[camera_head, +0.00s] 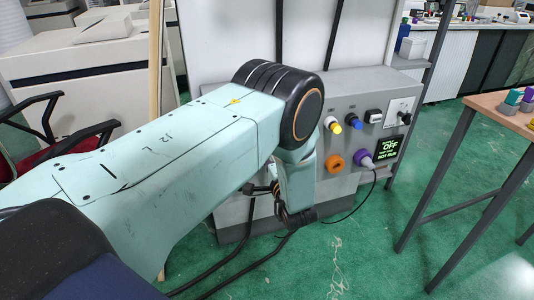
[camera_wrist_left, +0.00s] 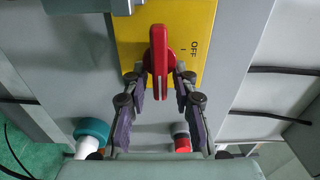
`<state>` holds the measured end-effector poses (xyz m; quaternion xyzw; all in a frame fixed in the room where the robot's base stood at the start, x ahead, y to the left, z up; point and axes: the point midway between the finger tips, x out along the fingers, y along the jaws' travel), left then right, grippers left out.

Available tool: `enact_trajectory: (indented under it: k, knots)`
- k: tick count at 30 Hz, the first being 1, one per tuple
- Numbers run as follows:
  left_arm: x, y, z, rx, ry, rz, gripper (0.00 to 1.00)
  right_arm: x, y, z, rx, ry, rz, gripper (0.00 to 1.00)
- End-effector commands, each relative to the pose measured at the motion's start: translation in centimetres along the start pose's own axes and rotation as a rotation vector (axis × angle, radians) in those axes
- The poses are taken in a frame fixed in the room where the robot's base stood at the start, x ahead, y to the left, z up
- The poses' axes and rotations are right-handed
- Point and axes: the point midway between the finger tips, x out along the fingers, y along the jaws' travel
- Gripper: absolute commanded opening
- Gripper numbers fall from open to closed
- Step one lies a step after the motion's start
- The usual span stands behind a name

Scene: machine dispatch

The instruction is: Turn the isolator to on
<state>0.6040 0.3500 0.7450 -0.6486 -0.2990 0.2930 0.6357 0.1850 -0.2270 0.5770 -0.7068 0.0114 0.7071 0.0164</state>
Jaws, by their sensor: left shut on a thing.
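The isolator's red handle (camera_wrist_left: 160,50) stands on a yellow plate (camera_wrist_left: 205,20) in the left wrist view, with its long side running up and down the picture. The word OFF is printed on the plate to its right. My left gripper (camera_wrist_left: 160,84) is shut on the lower part of the handle, one finger on each side. In the head view my left arm hides the isolator and the left gripper. My right gripper is in neither view.
A wooden-topped table (camera_head: 495,112) stands at the right. Green floor lies between.

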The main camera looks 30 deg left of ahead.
Motion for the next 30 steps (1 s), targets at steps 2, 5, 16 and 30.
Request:
enact_trajectory:
  k: [2, 5, 16, 30]
  knots:
    - [-0.08, 0.23, 0.12, 0.02, -0.001, 0.004, 0.0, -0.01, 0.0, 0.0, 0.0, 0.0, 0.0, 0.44]
    - [-0.08, 0.26, 0.12, 0.032, -0.001, 0.004, 0.0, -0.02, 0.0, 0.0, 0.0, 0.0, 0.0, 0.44]
    - [-0.08, 0.29, 0.15, 0.04, -0.001, 0.004, 0.0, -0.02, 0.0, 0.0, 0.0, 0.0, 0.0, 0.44]
    - [-0.12, 0.15, 0.05, 0.037, 0.0, 0.002, 0.36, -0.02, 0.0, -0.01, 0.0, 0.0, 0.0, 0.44]
